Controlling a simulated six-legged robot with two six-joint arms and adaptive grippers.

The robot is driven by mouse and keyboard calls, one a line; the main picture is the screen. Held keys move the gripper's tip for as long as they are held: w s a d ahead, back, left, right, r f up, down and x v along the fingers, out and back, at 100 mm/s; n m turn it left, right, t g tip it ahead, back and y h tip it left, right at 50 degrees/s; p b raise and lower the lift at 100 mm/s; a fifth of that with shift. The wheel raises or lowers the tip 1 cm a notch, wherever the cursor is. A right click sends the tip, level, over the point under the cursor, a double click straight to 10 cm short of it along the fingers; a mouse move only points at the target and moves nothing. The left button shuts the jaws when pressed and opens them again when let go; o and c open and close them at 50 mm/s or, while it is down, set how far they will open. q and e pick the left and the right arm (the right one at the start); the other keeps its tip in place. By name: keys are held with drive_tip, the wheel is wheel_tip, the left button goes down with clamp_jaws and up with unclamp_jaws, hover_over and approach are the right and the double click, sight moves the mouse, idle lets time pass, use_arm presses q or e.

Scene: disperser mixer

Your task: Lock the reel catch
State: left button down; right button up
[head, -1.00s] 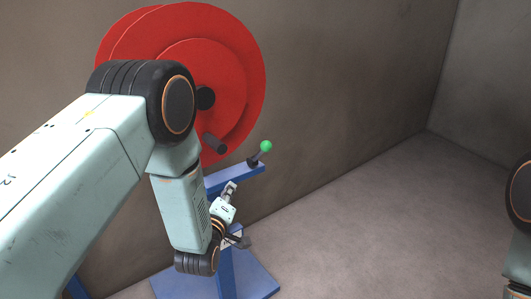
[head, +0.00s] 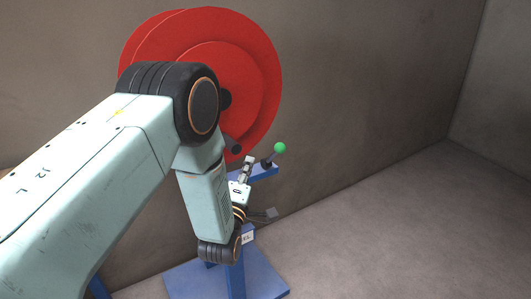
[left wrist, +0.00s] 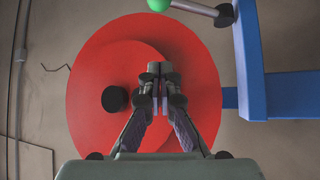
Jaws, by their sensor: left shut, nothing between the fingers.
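The reel catch shows as a short grey lever with a green ball knob (head: 280,147), tilted up to the right from a dark pivot on the blue stand's arm (head: 264,172). In the left wrist view the green knob (left wrist: 158,4) is cut by the top edge. The large red reel (head: 262,75) is above and behind it. My left gripper (head: 249,160) is shut and empty, just left of the catch and apart from the knob. In the left wrist view its fingertips (left wrist: 160,72) are together in front of the red reel (left wrist: 90,70). My right gripper is out of view.
The blue stand's base (head: 265,283) rests on the grey floor (head: 390,240). The reel's dark handle (head: 236,149) sticks out close to my left gripper. A brown wall stands behind. The floor to the right is clear.

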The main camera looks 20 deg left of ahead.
sight(273, 155)
use_arm(q)
drive_tip(key=b+x, duration=0.2)
drive_tip(key=x, duration=0.8)
drive_tip(key=d, duration=0.1)
drive_tip(key=d+f, duration=0.1)
drive_tip(key=d, duration=0.1)
drive_tip(key=shift+s+d+f+b, duration=0.15)
drive_tip(key=shift+s+d+b, duration=0.2)
drive_tip(key=shift+b, duration=0.05)
drive_tip(key=shift+d, duration=0.1)
